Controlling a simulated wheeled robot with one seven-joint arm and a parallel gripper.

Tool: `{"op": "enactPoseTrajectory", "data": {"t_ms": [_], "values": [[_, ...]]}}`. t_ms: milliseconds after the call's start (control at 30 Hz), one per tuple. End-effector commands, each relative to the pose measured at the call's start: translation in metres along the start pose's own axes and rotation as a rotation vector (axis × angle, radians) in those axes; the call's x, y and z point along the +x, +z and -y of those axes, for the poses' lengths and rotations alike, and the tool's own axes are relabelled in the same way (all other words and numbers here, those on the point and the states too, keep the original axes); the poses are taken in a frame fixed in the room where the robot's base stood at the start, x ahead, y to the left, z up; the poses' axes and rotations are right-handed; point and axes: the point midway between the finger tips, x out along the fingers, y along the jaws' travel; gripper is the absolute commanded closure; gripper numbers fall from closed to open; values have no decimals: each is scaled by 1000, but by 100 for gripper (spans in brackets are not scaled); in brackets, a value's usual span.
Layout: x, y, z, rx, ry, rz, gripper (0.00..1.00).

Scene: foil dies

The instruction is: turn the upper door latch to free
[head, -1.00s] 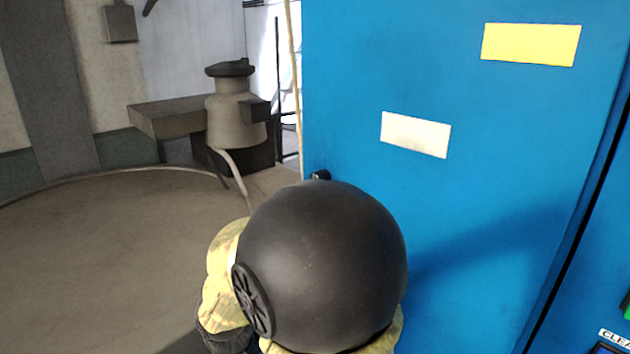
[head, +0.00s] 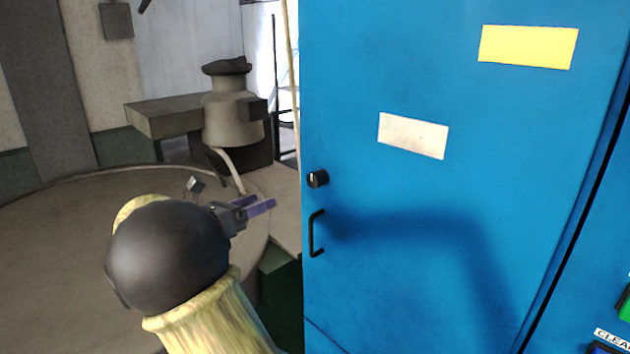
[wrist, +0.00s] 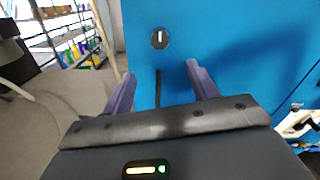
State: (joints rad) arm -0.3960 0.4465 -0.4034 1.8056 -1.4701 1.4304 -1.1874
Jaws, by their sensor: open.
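The upper door latch (head: 318,178) is a small round black knob near the left edge of the blue door (head: 420,200). In the wrist view the latch (wrist: 160,38) shows a white mark that stands upright. A black bar handle (head: 316,233) is below the latch on the door. My gripper (head: 260,204) is left of the latch and a little lower in the head view, apart from it. In the wrist view its two purple fingers (wrist: 158,76) are spread with nothing between them; the latch lies beyond them, and the handle is partly hidden behind the gripper body.
The door carries a white label (head: 413,136) and a yellow label (head: 528,46). A grey machine with a cap (head: 232,120) stands behind at the left. A shelf of colourful items (wrist: 75,35) shows in the wrist view. The door face around the latch is clear.

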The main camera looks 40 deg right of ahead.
Motion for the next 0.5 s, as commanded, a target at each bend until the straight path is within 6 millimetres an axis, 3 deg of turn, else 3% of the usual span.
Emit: {"op": "enactPoseTrajectory", "data": {"t_ms": [267, 500], "values": [[4, 0, 0, 1, 2, -3, 41], [38, 1, 2, 0, -6, -5, 41]]}}
